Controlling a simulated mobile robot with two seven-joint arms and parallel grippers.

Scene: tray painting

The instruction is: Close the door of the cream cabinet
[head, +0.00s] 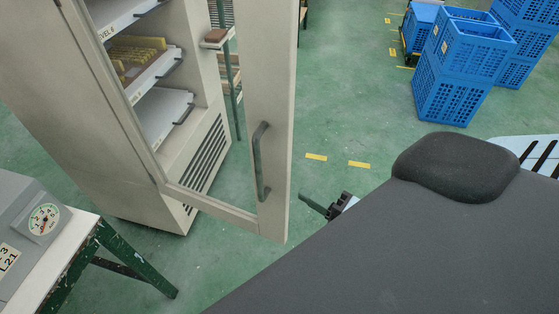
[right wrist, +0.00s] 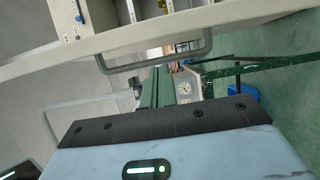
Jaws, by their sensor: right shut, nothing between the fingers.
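The cream cabinet (head: 60,100) stands at the left of the head view. Its door (head: 268,75) is swung open toward me, so the shelves inside show. The door has a cream frame around a clear pane and a grey bar handle (head: 261,162) near its free edge. My right gripper (head: 303,198) is shut and empty, just right of the door's lower free edge, with a gap visible between them in the picture. In the right wrist view its green fingers (right wrist: 157,88) are together and point toward the handle (right wrist: 158,64) side of the door. My left gripper is not in view.
A bench with a grey gauge box (head: 40,225) stands at the lower left. Blue crates (head: 455,85) are stacked at the upper right. Green floor with yellow marks lies clear between door and crates. Several trays sit on the cabinet shelves (head: 160,115).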

